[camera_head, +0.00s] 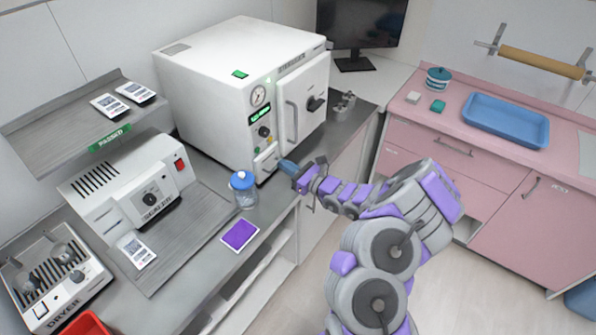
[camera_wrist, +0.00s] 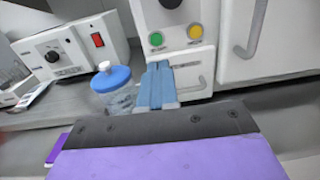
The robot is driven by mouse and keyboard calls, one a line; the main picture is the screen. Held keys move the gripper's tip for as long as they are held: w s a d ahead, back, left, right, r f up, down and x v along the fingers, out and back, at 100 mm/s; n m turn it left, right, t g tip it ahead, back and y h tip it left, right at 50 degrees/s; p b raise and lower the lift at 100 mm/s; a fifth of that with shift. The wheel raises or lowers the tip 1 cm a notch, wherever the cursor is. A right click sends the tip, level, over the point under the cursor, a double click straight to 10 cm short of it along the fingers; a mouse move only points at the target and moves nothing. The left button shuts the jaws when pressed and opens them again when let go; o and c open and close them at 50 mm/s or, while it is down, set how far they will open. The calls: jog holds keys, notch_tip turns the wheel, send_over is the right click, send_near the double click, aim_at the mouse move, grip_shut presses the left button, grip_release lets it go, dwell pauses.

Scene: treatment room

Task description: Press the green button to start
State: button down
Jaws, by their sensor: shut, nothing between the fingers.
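The green button (camera_wrist: 156,39) is on the front panel of the white sterilizer (camera_head: 215,85), low on the panel and left of a yellow button (camera_wrist: 195,32). In the head view the buttons are small, just above where my gripper (camera_head: 287,166) reaches toward the machine's lower front. In the wrist view my gripper (camera_wrist: 158,75) has its blue fingers shut together and empty. The fingertips appear just below the green button in that picture. I cannot tell whether they touch the machine.
A jar with a blue lid (camera_head: 243,181) stands left of my gripper, close to the fingers. A purple pad (camera_head: 240,235) lies at the counter edge. The sterilizer door handle (camera_head: 291,120) is right of the panel. A sealing machine (camera_head: 130,190) stands further left.

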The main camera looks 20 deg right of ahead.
jog(key=v, duration=0.4)
jog(key=shift+s+p, duration=0.3)
jog(key=shift+s, duration=0.05)
